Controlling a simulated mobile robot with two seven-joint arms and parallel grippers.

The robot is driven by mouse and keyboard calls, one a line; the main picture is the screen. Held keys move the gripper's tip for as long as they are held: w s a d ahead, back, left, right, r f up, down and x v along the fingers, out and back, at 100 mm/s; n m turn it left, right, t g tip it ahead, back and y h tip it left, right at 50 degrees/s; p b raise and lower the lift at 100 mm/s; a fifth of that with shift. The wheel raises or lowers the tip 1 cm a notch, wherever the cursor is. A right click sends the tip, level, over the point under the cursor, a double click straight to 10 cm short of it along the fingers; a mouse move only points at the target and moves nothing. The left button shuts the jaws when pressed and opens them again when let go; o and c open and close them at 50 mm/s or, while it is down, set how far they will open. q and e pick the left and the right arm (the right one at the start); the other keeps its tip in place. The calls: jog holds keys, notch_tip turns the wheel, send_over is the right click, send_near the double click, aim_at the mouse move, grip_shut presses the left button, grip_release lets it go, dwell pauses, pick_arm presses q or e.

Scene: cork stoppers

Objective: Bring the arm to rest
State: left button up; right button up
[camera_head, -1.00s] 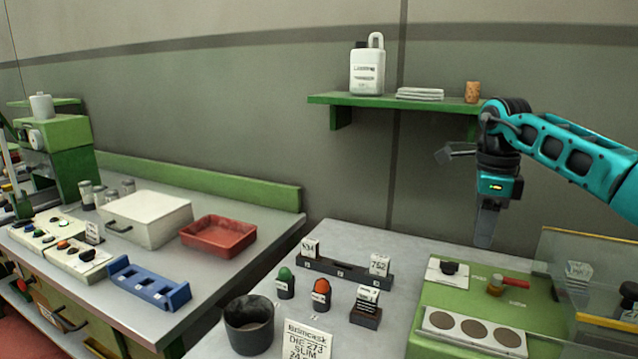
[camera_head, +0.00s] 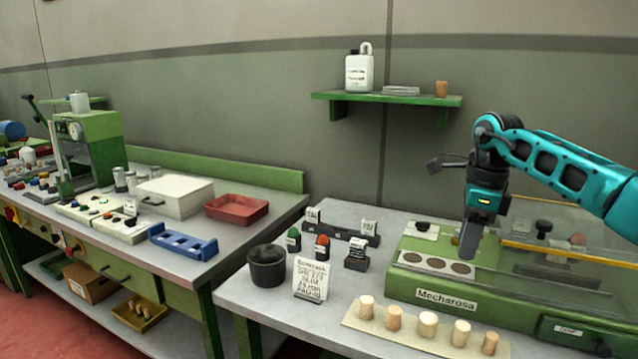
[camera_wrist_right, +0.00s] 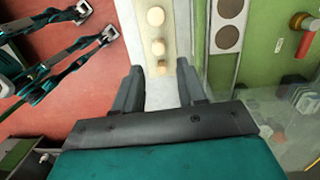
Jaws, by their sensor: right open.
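My right arm comes in from the right in the head view. Its gripper (camera_head: 470,240) points down in the air in front of the green machine, with nothing held. In the right wrist view the right gripper (camera_wrist_right: 160,85) has its two dark fingers apart, with nothing gripped between them. Several cork stoppers (camera_head: 427,324) stand in a row on a pale strip (camera_head: 390,328) at the table's front. Some of these corks (camera_wrist_right: 156,16) show beyond the fingers in the wrist view. My left gripper is not in the head view.
A green machine (camera_head: 446,298) with a clear guard (camera_head: 590,232) stands below and behind the right gripper. A dark pot (camera_head: 267,268), a sign card (camera_head: 311,280) and bottles with green and orange tops stand left of it. A shelf (camera_head: 385,98) is on the wall.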

jog(key=s+a+f+g+y, duration=0.1)
jog(key=s+a+f+y, duration=0.1)
jog(key=a+f+y, duration=0.5)
jog(key=s+a+f, duration=0.1)
jog(key=a+f, duration=0.4)
jog(key=a, duration=0.6)
jog(key=s+a+m+t+y, duration=0.6)
jog(key=s+a+m+y, duration=0.2)
jog(key=a+m+y, duration=0.5)
jog(key=s+d+f+m+t+h, duration=0.2)
jog(key=d+f+m+t+h, duration=0.35)
jog(key=m, duration=0.65)
jog(key=s+d+f+m+t+h, duration=0.1)
jog(key=d+f+m+t+h, duration=0.45)
jog(key=m, duration=0.55)
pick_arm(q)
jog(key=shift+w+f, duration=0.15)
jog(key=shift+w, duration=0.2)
pick_arm(e)
jog(key=s+d+f+m+g+h, duration=0.5)
jog(key=s+d+f+m+h, duration=0.3)
jog(key=s, duration=0.6)
jog(key=d+f+m, duration=0.2)
jog(key=d, duration=0.1)
jog(key=shift+m, duration=0.4)
